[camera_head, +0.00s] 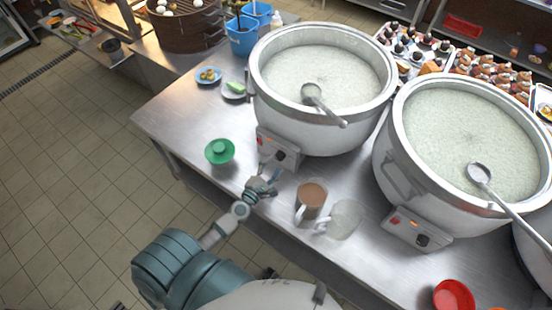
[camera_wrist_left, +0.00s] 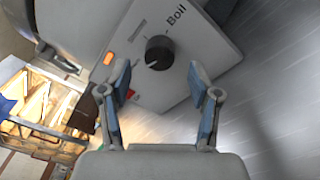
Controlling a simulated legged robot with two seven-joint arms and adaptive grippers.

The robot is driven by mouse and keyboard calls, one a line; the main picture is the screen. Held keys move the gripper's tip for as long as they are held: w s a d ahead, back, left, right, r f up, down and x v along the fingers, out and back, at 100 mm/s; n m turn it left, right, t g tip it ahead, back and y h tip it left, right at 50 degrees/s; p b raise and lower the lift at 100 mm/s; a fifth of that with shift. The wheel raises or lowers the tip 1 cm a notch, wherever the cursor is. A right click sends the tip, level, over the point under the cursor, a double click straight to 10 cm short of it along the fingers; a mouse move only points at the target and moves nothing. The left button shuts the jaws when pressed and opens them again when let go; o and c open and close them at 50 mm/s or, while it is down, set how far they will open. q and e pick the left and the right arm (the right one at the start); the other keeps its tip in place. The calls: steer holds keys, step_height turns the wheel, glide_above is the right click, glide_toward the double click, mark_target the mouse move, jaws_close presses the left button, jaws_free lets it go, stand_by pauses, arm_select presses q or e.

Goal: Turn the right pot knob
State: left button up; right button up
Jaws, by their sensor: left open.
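The right pot (camera_head: 455,150) is a large metal pot of white congee. Its control box (camera_head: 418,230) on the front carries a dark knob (camera_head: 423,240) and a red light. The left pot (camera_head: 320,95) has a similar control box (camera_head: 278,148). My left gripper (camera_head: 266,176) is just in front of the left pot's box, away from the right pot's knob. In the left wrist view, my left gripper (camera_wrist_left: 161,82) is open, and a black round knob (camera_wrist_left: 158,51) beside the word "Boil" shows between and beyond its fingers. My right gripper is out of view.
A brown-filled mug (camera_head: 311,197) and a clear mug (camera_head: 345,220) stand between my left gripper and the right pot's box. A green lidded dish (camera_head: 219,151) is to the left. A red bowl (camera_head: 453,296) is at the front right. Ladles rest in both pots.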

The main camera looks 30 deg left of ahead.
mark_target(280, 156)
arm_select(q)
steer(key=shift+w, duration=1.45)
steer(key=c, duration=1.1)
steer(key=shift+c, duration=0.2)
